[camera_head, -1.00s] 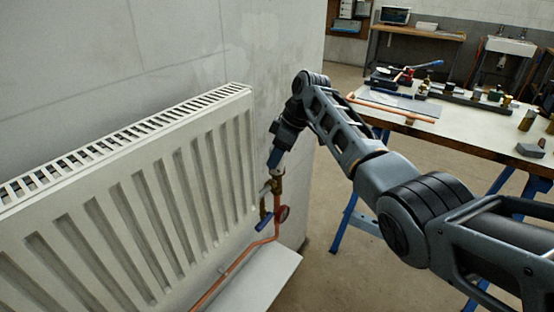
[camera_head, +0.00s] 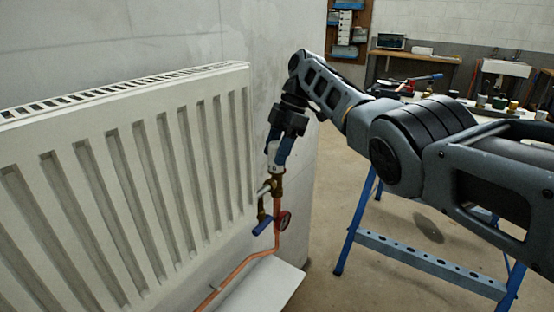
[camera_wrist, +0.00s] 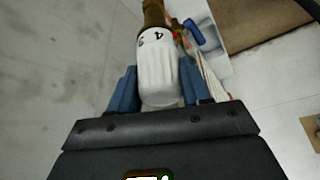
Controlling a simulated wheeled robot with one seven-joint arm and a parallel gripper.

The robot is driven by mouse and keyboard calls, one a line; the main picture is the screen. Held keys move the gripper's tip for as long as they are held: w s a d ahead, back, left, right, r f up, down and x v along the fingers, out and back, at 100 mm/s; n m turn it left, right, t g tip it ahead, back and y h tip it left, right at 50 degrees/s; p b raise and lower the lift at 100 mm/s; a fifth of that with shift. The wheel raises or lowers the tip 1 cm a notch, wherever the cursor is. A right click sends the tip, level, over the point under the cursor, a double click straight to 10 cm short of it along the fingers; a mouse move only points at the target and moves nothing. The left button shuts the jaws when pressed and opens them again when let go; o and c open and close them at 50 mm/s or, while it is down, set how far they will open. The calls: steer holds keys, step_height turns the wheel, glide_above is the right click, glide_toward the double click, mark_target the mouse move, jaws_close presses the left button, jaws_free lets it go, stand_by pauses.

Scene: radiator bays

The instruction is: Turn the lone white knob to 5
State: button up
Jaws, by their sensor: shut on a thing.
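The white knob (camera_wrist: 158,72) sits on a brass valve body at the radiator's right end. It is ribbed, and a black "4" shows near its top with a small red mark beside it. In the head view the knob (camera_head: 273,155) is partly hidden by my fingers. My gripper (camera_wrist: 158,95) has one blue finger on each side of the knob and is shut on it. In the head view my gripper (camera_head: 278,150) reaches down onto the knob from above.
The white radiator (camera_head: 120,170) fills the left. A workbench on blue legs (camera_head: 430,258) stands right, with open floor between.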

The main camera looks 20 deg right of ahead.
mark_target(279, 142)
steer(key=shift+n, duration=0.3)
steer(key=o, duration=1.1)
steer(key=shift+c, duration=0.2)
steer(key=shift+r, duration=0.1)
steer(key=v, duration=0.7)
steer(key=shift+d+r+b, duration=0.1)
steer(key=shift+r+b, duration=0.2)
